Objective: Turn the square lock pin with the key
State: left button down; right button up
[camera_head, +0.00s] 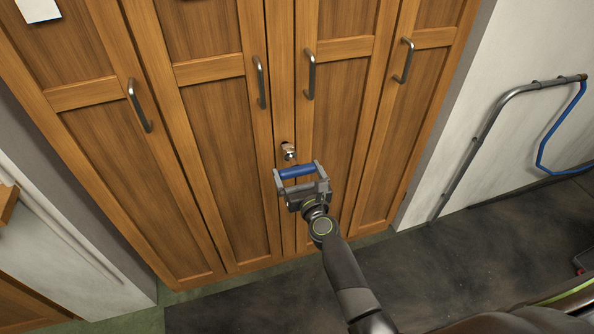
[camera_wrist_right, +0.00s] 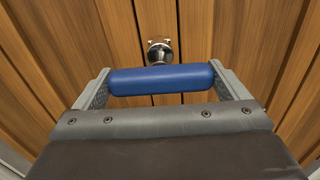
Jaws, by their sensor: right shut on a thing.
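A metal lock fitting (camera_head: 288,150) sits on the wooden strip between the two middle cabinet doors. It also shows in the right wrist view (camera_wrist_right: 160,51), just beyond the blue handle. My right gripper (camera_head: 297,172) is in front of the cabinet, just below the lock in the head view. It is shut on a blue cylindrical handle, which I take as the key (camera_wrist_right: 162,78), held crosswise between the two fingers. The key's working end is hidden, so I cannot tell whether it touches the lock pin. The pin's square shape is too small to make out. My left gripper is not in view.
Wooden cabinet doors (camera_head: 215,160) with several vertical metal handles (camera_head: 261,82) fill the space ahead. A grey metal tube frame with a blue part (camera_head: 492,125) stands at the right wall. The dark floor (camera_head: 480,255) at the lower right is mostly clear.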

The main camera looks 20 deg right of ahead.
jog(key=shift+s, duration=1.15)
